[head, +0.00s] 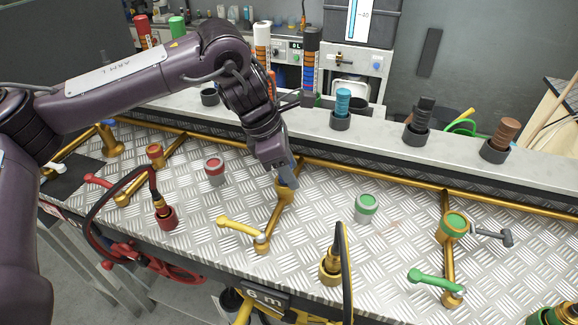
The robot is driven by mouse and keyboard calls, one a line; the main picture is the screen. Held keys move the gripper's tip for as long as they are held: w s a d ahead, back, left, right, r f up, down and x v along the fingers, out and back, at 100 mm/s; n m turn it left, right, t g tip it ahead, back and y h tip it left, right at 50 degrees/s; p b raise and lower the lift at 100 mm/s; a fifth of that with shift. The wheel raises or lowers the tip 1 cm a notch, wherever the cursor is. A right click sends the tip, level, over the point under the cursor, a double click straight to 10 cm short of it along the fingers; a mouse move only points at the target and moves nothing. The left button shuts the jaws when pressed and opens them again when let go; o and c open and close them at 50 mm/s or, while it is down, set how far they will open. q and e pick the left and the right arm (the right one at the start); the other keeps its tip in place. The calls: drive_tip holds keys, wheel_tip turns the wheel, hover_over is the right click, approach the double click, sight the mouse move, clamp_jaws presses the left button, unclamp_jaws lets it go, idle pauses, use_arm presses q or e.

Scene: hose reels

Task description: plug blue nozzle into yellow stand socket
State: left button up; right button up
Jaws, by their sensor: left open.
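A blue nozzle (343,100) stands upright in a dark holder (340,122) on the grey ledge behind the deck. The stand with the yellow lever (238,227) is a brass pipe on the deck's middle. Its upper end, the stand socket (285,193), lies right under my left gripper (284,172). The gripper points down at that end, with its fingers open. The fingers and wrist hide most of the socket top, so I cannot tell whether they touch it or whether anything is in it. My right gripper is out of view.
A red-ringed cup (215,171) and a green-ringed cup (366,208) stand on the deck. A red nozzle (166,216) and a yellow nozzle (330,267) sit on hoses near the front edge. A green-lever stand (453,228) is at right. Black (420,113) and brown (502,138) nozzles line the ledge.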

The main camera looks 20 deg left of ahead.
use_arm(q)
drive_tip(key=shift+r, duration=0.25)
drive_tip(key=shift+a+r, duration=0.15)
drive_tip(key=shift+r, duration=0.15)
drive_tip(key=p+v, duration=0.1)
drive_tip(key=v, duration=1)
drive_tip(key=shift+p, duration=0.4)
